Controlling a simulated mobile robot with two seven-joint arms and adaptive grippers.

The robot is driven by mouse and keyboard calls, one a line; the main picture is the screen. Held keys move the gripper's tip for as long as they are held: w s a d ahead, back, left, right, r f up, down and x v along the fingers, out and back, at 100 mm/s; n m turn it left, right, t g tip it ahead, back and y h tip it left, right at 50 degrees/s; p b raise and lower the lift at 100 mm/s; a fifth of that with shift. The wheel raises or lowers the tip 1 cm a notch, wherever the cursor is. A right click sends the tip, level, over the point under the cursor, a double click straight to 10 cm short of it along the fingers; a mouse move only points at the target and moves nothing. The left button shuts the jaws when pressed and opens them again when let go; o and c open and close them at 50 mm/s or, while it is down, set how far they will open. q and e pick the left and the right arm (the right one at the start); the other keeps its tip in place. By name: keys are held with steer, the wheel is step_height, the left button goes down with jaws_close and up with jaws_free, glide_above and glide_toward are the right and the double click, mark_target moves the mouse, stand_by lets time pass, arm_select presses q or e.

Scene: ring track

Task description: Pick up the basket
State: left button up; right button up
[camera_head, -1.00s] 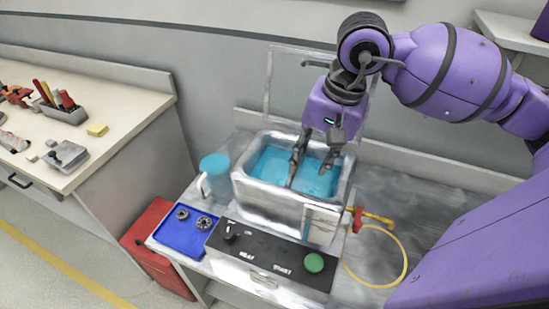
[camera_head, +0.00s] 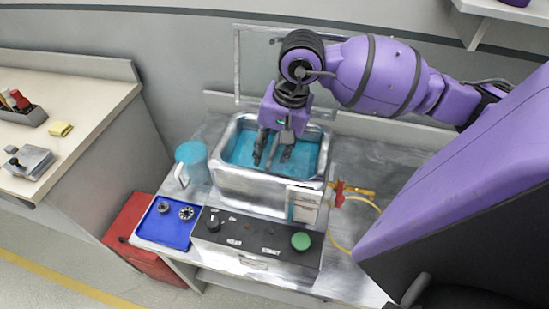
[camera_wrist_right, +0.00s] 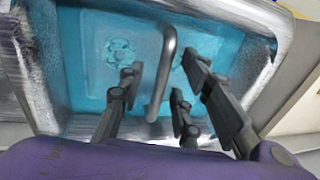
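The basket's grey handle (camera_wrist_right: 164,80) shows as a curved bar in the right wrist view. The basket body is under the blue liquid and only faintly seen; a round patterned shape shows through the liquid left of the handle. My right gripper (camera_head: 271,158) points down into the metal tank (camera_head: 255,192). In the right wrist view its fingers (camera_wrist_right: 158,88) are apart, on either side of the handle, with visible gaps; I see no firm contact. My left gripper is in neither current view.
A blue jug (camera_head: 192,163) stands left of the tank. A blue tray (camera_head: 165,228) with two round metal parts and a control panel (camera_head: 255,240) with a green button lie in front. A yellow hose (camera_head: 345,245) is at right. A workbench (camera_head: 90,100) stands at left.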

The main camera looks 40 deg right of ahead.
jaws_close()
steer(key=shift+w+r, duration=0.1)
steer(key=shift+r, duration=0.1)
stand_by(0.4)
